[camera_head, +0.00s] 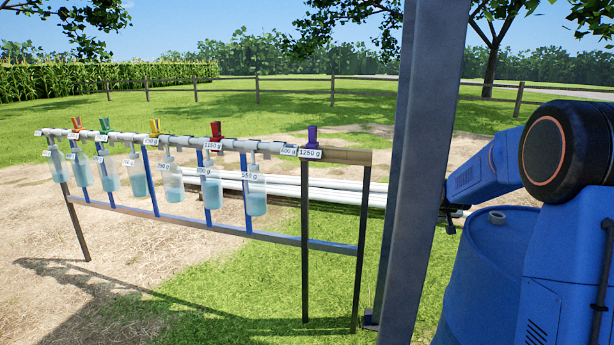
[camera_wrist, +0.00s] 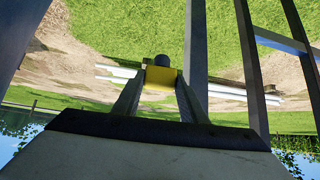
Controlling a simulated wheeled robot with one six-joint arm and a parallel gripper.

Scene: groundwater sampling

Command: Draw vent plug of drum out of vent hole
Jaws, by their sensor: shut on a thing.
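The blue drum (camera_head: 482,255) stands at the lower right in the head view, partly covered by my arm. A small pale ring-shaped fitting (camera_head: 497,214) shows on its top; I cannot tell whether it is the vent hole. In the wrist view, my gripper (camera_wrist: 160,80) is shut on a yellow block-like piece (camera_wrist: 159,76) with a dark rounded end (camera_wrist: 161,60), which looks like the vent plug. Grass and white pipes lie behind it, and no drum shows there. In the head view, my gripper is mostly hidden behind the grey post.
A grey upright post (camera_head: 416,170) stands close in front, left of the drum. A rail rack (camera_head: 300,240) with several hanging bottles and coloured clips fills the left. White pipes (camera_head: 340,192) lie on the ground behind the rack.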

